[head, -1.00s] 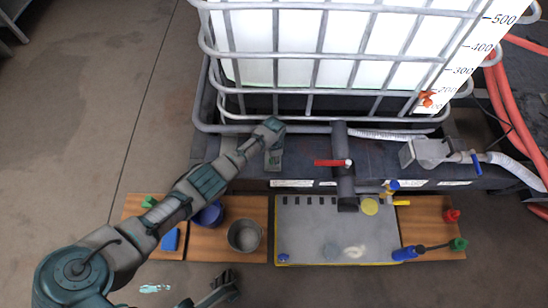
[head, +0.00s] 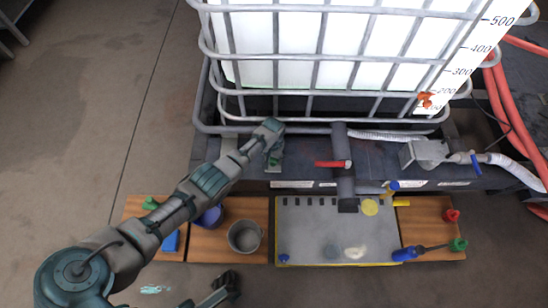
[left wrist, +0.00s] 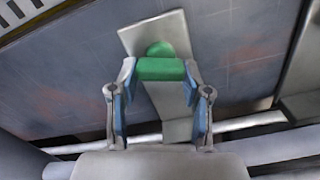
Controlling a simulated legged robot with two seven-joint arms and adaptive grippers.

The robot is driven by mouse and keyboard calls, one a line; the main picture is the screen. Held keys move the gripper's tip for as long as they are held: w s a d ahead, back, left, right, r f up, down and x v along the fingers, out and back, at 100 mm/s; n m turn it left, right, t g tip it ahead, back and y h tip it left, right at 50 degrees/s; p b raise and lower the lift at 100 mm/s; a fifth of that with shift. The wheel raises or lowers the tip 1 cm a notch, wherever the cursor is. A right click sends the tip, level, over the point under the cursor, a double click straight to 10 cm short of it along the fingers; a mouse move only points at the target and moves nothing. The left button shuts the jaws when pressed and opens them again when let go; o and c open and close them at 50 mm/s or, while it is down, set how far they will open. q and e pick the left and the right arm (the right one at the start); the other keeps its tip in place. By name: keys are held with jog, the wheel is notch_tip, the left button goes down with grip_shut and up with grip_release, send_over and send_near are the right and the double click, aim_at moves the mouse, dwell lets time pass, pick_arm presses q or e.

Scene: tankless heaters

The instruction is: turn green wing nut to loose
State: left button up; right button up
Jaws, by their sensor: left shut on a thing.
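The green wing nut (left wrist: 160,68) is in the left wrist view, a green bar lying crosswise in front of a round green hub on a grey metal bracket (left wrist: 155,36). My left gripper (left wrist: 160,80) has its two blue-padded fingers on either end of the bar and is shut on it. In the head view my left gripper (head: 270,145) is at the dark base below the caged tank, and a bit of the green nut (head: 274,161) shows beside it. What seems to be my right gripper (head: 228,283) is at the bottom edge, partly cut off.
A dark vertical pipe with a red handle (head: 331,164) stands to the right of the left gripper. A grey tray (head: 300,225) and wooden boards with a metal pot (head: 244,236) lie in front. A screwdriver (head: 405,253) lies at right.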

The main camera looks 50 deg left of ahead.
pick_arm(q)
jog(key=n, duration=0.5)
jog(key=shift+w+a+r+n, duration=0.1)
jog(key=shift+w+r+n, duration=0.2)
jog(key=shift+r, duration=0.05)
jog(key=n, duration=0.3)
jog(key=shift+s+n, duration=0.1)
jog(key=shift+n, duration=0.8)
jog(key=o, duration=1.2)
jog(key=shift+f, duration=0.15)
jog(key=shift+c, duration=0.2)
jog(key=shift+s, duration=0.1)
jog(key=shift+s, duration=0.1)
